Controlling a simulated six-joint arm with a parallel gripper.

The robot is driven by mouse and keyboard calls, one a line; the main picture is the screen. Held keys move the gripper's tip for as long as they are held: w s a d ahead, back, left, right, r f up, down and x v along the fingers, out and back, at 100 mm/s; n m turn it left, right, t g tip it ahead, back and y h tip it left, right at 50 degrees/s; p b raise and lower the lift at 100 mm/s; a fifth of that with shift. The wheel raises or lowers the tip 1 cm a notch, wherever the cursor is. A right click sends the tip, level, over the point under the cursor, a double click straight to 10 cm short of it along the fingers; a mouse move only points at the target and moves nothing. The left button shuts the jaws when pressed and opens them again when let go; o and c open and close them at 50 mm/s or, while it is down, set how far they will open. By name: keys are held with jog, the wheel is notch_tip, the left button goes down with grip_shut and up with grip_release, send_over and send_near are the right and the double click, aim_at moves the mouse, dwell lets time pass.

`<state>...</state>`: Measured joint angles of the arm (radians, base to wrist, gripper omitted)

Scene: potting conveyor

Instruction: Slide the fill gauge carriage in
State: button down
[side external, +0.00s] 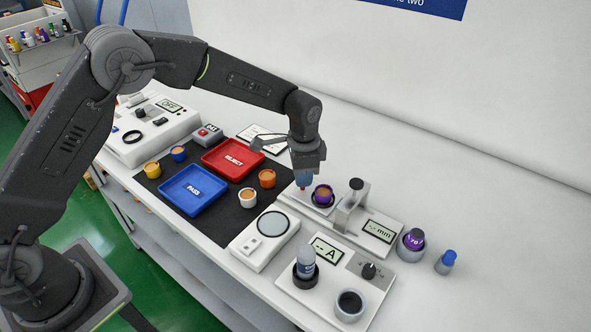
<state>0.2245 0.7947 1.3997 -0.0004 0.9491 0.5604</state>
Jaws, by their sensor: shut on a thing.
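The fill gauge (378,231) is a white unit with a "-.-- mm" display and a grey post with a dark-topped probe (355,186). Its pale carriage (312,208) extends to the left of the post. A purple pot with brown fill (323,194) sits on the carriage, left of the probe and not under it. My gripper (302,186) points down at the carriage's left end, beside the pot. Its bluish fingers are shut around a small reddish part there, apparently the carriage's handle. The fingers hide most of that part.
A white scale (264,240) and a unit reading "A" (326,249) with a bottle stand in front. A purple-capped jar (411,242) and a blue-capped bottle (446,262) stand right. Red (256,167) and blue (170,197) trays and several pots lie left. Bench behind the gauge is clear.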

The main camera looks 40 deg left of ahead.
aim_at(312, 194)
jog(key=d, duration=0.2)
jog(key=shift+d, duration=0.4)
jog(key=c, duration=1)
grip_release()
notch_tip(312, 194, up, 14)
